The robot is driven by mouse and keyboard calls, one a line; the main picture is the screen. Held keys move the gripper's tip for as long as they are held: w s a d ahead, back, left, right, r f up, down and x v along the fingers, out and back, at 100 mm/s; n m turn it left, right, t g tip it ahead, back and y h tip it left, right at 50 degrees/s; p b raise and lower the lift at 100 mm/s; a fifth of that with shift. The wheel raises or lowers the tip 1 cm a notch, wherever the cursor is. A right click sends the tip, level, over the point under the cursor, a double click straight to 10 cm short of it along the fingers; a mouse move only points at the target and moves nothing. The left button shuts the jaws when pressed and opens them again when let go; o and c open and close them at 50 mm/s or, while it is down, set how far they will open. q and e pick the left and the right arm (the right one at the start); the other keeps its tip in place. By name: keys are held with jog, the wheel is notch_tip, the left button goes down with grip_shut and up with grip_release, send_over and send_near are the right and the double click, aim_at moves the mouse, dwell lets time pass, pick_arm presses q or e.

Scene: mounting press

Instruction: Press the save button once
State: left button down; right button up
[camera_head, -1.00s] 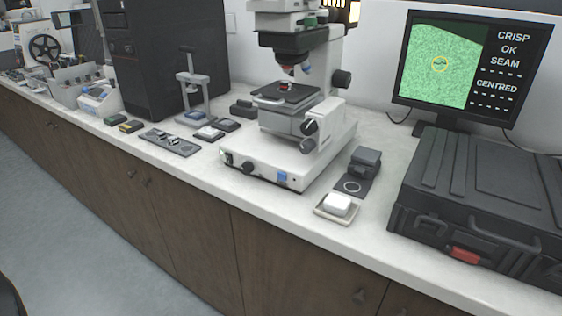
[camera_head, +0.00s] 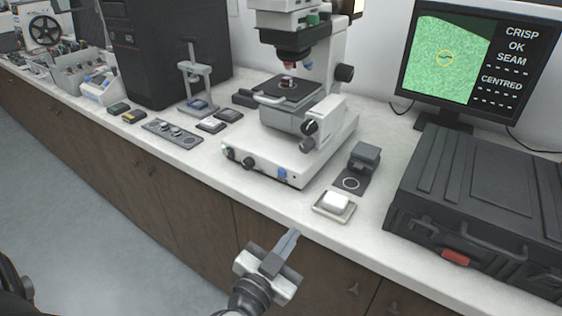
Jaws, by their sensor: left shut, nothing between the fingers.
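A large white push button (camera_head: 335,201) sits in a shallow beige frame at the front edge of the counter, right of the microscope. A small blue button (camera_head: 283,174) is on the front of the microscope base (camera_head: 262,165). I see no readable label on either one. My left gripper (camera_head: 292,237) is shut and empty, in front of the counter edge, to the left of and nearer than the white button, apart from it. The monitor (camera_head: 474,70) reads CRISP, OK, SEAM and CENTRED beside a green picture with a yellow circle. My right gripper is not in view.
A dark plate with a ring and block (camera_head: 356,175) lies just behind the white button. A big black case (camera_head: 480,205) stands to its right. A small press (camera_head: 197,90) and a grey plate with parts (camera_head: 172,133) stand left of the microscope.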

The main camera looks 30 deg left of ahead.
aim_at(282, 173)
pick_arm(q)
jog(key=w+a+r+n+g+y+p, duration=0.1)
jog(key=w+a+n+g+y+p, duration=0.1)
jog(key=a+y, duration=0.7)
jog(key=shift+a+r+n+g+p, duration=0.2)
jog(key=shift+a+n+g+p, duration=0.25)
jog(key=shift+a+g, duration=0.55)
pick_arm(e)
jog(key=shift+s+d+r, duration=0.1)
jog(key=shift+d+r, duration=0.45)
pick_arm(q)
jog(key=shift+d, duration=0.15)
jog(key=w, duration=0.2)
jog(key=w+b, duration=0.1)
jog(key=w, duration=0.2)
jog(key=w+b, duration=0.1)
jog(key=w, duration=0.2)
jog(key=shift+d+r, duration=0.1)
jog(key=shift+d, duration=0.25)
jog(key=shift+w, duration=0.35)
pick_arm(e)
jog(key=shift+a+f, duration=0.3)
